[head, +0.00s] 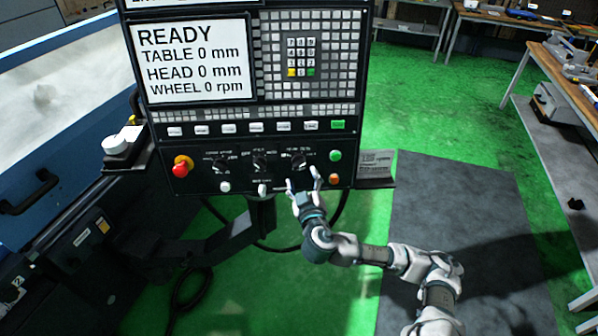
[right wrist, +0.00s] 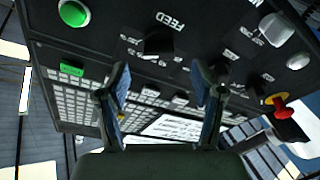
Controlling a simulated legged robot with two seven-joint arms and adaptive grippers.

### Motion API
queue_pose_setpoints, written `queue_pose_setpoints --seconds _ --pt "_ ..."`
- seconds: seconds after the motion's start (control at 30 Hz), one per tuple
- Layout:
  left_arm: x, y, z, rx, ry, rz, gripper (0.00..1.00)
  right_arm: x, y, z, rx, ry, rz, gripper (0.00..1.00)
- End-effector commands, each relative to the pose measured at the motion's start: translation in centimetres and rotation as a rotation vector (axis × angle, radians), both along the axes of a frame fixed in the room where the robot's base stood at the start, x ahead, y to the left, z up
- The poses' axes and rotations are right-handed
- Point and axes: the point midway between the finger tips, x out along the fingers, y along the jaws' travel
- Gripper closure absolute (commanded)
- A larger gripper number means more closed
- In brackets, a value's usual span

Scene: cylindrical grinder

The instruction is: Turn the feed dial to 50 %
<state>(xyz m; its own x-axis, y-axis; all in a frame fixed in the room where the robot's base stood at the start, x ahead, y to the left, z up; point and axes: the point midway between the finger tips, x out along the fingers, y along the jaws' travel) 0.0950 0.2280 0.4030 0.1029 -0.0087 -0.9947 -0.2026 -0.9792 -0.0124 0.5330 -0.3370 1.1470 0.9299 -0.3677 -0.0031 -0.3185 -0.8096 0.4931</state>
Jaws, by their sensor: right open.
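The feed dial (head: 298,160) is the rightmost of three black dials on the lower part of the control panel. In the right wrist view the dial (right wrist: 158,42) appears upside down, with the word FEED beside it. My right gripper (head: 303,180) is open in front of the panel, just below the dial in the head view. In the right wrist view its two fingers (right wrist: 160,75) are spread and empty, with the dial beyond the gap between the tips. I see no contact with the dial. Its setting is too small to read. My left gripper is not in view.
A green button (head: 335,155) and an orange button (head: 334,179) sit right of the dial. A red emergency stop (head: 181,168) is at the panel's left. The screen (head: 192,62) reads READY. A small shelf (head: 376,170) juts out at the panel's right.

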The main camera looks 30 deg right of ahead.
Motion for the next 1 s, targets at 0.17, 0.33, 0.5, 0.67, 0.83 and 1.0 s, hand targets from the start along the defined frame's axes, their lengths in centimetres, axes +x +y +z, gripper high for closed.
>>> queue_pose_setpoints --seconds 0.17,0.33,0.5,0.67,0.83,1.0 --pt "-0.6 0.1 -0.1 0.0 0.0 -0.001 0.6 2.9 -1.2 0.2 0.0 -0.002 0.0 0.33" --pt "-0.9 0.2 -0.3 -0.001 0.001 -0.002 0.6 4.3 -1.5 0.1 -0.001 0.0 0.001 0.33" --pt "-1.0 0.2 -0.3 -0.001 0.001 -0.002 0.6 4.6 -1.6 0.0 -0.001 0.0 0.001 0.33" --pt "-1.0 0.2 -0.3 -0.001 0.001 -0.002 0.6 4.6 -1.7 0.0 0.0 0.0 0.001 0.35" --pt "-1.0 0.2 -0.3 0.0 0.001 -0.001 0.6 4.6 -1.8 0.0 0.0 0.0 0.001 0.78" --pt "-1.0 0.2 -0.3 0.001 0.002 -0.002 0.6 4.6 -1.8 -0.1 0.0 0.001 0.002 0.93"
